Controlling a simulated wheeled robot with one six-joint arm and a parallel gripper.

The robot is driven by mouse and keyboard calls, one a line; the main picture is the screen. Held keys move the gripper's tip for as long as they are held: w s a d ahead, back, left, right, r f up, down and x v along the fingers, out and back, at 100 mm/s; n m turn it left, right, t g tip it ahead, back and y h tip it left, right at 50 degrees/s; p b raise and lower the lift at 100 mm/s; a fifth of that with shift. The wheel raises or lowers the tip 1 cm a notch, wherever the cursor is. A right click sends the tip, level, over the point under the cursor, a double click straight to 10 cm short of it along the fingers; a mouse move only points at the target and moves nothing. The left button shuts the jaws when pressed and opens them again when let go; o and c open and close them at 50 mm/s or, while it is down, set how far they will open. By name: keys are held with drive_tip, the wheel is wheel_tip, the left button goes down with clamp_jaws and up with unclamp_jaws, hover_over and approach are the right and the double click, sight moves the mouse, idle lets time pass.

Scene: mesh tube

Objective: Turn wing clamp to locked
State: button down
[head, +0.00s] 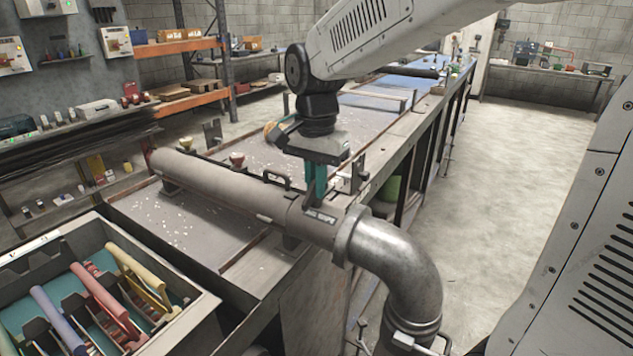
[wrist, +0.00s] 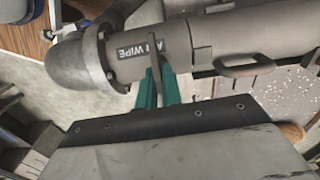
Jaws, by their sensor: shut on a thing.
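The wing clamp (wrist: 155,62) shows in the wrist view as a thin grey upright wing beside the pipe label that reads "WIPE". My gripper (wrist: 158,82) has its two green fingers on either side of this wing and is shut on it. In the head view my gripper (head: 316,186) points down at the right end of the grey tube (head: 215,190), close to the elbow flange. The fingers hide most of the wing there. No marking for the locked position can be made out.
A metal elbow (head: 395,255) bends down at the tube's right end. A handle (head: 276,179) and knobs (head: 237,160) stand along the tube. A tray (head: 205,300) of coloured-handled tools is at lower left. A small bracket (head: 357,176) stands just right of my gripper.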

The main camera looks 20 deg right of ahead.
drive_tip(key=n, duration=0.8)
drive_tip(key=shift+n, duration=0.4)
drive_tip(key=n, duration=0.4)
drive_tip(key=shift+n, duration=2.5)
drive_tip(key=c, duration=1.6)
unclamp_jaws()
drive_tip(key=shift+o, duration=0.2)
drive_tip(key=shift+r, duration=0.1)
